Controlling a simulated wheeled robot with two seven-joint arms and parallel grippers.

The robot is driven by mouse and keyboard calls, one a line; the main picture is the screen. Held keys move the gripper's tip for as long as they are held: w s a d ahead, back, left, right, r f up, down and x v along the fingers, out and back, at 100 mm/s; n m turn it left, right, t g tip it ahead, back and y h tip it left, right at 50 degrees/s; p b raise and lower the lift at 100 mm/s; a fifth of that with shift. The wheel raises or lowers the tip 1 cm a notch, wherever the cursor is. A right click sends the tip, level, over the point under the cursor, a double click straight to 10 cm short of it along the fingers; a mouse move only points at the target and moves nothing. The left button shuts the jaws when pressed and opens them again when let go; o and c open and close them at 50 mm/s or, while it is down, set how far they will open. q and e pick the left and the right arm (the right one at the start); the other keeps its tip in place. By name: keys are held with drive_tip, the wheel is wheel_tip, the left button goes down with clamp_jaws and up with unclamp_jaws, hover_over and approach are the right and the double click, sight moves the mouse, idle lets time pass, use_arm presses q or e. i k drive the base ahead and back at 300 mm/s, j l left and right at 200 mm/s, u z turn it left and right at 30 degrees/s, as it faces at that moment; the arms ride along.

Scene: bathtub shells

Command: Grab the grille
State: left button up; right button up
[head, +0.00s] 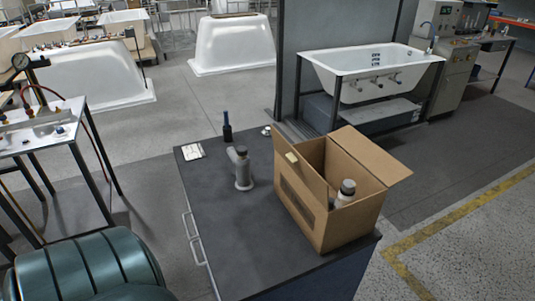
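I cannot pick out the grille for certain. A small, pale round piece (266,130) lies at the far edge of the dark cabinet top (225,235), and it is too small to tell what it is. A small white flat piece (193,151) with dark marks lies at the far left corner of the same top. An open cardboard box (312,220) stands on the right of the top with a grey bottle (346,192) in it. The rest of its inside is mostly hidden. Neither of my grippers is in view.
A metal table (70,120) is at left, above a teal ribbed object (85,265). White tub shells (235,45) stand behind. Floor at right is clear.

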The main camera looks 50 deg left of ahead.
sight(266, 132)
drive_tip(key=u, duration=0.4)
drive_tip(key=l+u, duration=0.15)
drive_tip(key=u, duration=0.65)
drive_tip(key=l+u, duration=0.15)
drive_tip(key=u, duration=0.2)
